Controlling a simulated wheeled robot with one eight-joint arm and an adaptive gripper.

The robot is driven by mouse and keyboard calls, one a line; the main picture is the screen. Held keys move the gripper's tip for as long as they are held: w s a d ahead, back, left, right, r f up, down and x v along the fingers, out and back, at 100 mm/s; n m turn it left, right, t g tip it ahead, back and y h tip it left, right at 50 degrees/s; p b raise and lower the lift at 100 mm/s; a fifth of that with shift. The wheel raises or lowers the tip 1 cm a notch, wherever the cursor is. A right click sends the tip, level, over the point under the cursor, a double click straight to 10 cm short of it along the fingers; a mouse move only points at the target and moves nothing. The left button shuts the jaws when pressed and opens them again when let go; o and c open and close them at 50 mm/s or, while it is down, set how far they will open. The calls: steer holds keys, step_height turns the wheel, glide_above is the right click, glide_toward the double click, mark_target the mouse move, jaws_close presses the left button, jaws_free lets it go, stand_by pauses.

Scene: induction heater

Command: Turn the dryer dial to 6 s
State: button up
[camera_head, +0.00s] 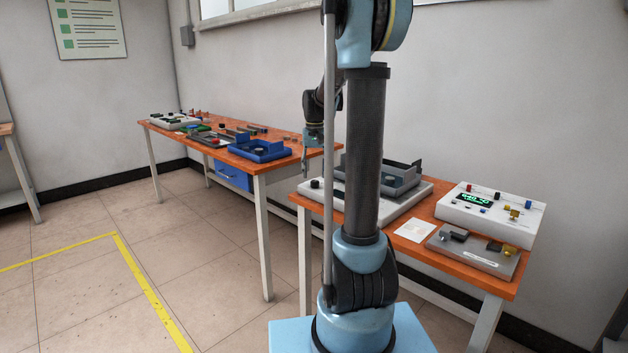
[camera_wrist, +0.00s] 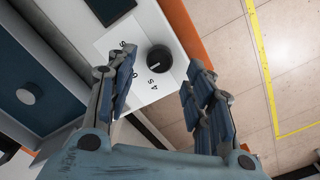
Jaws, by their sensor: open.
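The dryer (camera_head: 405,205) is a white base with a grey tray on the orange table, partly hidden behind my arm. Its black dial (camera_wrist: 160,58) is a round knob on a white panel in the wrist view, with a small white mark on its lower-left side. Printed digits lie left of and below the dial; some are hidden by a finger or hard to read. The dial also shows at the base's left end in the head view (camera_head: 315,183). My gripper (camera_wrist: 162,66) is open, with its fingers on either side of the dial and no clear contact.
A white device (camera_head: 490,212) with a green display and a grey fixture (camera_head: 472,250) stand right of the dryer. A white card (camera_head: 414,230) lies between. A longer table (camera_head: 215,143) with a blue tray (camera_head: 260,150) stands behind left. The floor at left is clear.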

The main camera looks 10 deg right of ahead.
mark_target(315, 181)
step_height(315, 181, up, 8)
stand_by(0.4)
steer(key=s+f, duration=0.6)
steer(key=s, duration=0.5)
steer(key=s+f+n+t, duration=0.1)
steer(key=s+f, duration=0.5)
steer(key=s, duration=0.6)
steer(key=s+f+n+t, duration=0.1)
steer(key=s+f, duration=0.5)
steer(key=s, duration=0.5)
steer(key=shift+s+f, duration=0.35)
steer(key=shift+s, duration=0.05)
